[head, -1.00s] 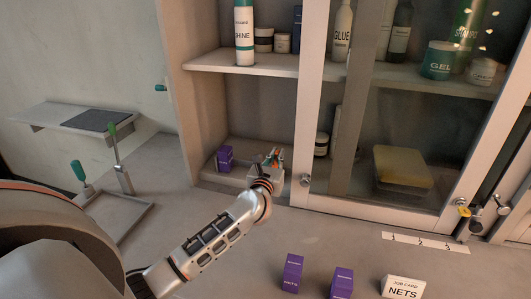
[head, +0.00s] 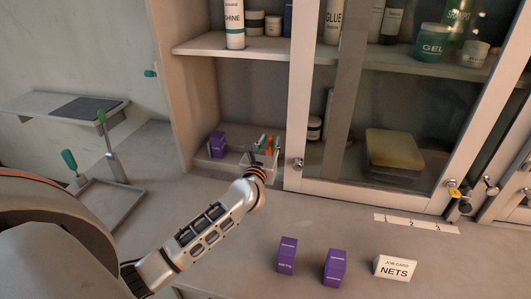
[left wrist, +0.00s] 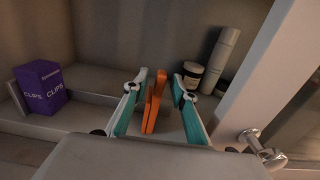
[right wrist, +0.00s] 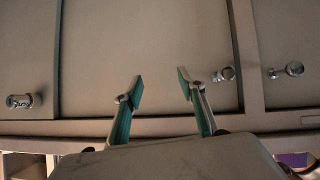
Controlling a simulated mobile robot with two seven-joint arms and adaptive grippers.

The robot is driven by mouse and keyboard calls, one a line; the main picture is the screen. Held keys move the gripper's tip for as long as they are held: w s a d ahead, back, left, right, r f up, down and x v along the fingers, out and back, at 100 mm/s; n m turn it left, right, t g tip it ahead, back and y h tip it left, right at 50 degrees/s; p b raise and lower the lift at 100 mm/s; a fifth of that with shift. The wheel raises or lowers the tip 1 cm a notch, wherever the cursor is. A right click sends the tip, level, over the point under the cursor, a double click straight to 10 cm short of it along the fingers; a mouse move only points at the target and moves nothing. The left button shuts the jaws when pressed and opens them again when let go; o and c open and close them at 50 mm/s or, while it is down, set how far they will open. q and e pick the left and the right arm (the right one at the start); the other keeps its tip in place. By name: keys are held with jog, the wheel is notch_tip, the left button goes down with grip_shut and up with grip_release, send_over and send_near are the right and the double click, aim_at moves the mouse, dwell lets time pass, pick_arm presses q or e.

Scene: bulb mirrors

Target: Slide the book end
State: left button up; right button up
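An orange upright piece, which I take for the book end (left wrist: 153,103), stands on the cabinet's bottom shelf. It shows in the head view (head: 267,146) just right of my left gripper's fingers. My left gripper (left wrist: 160,88) is open, its teal-lined fingers on either side of the orange piece. The piece is nearer the left finger; I cannot tell whether they touch. In the head view the left gripper (head: 257,152) reaches into the cabinet's open left bay. My right gripper (right wrist: 160,84) is open and empty in front of closed cabinet doors.
A purple clips box (left wrist: 41,88) stands left of the orange piece. A jar (left wrist: 190,75) and a pale bottle (left wrist: 221,60) stand behind at right. A framed glass door (head: 304,120) bounds the opening.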

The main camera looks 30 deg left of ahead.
pick_arm(q)
jog(key=v, duration=1)
jog(key=shift+s, duration=0.3)
jog(key=shift+s+d, duration=0.1)
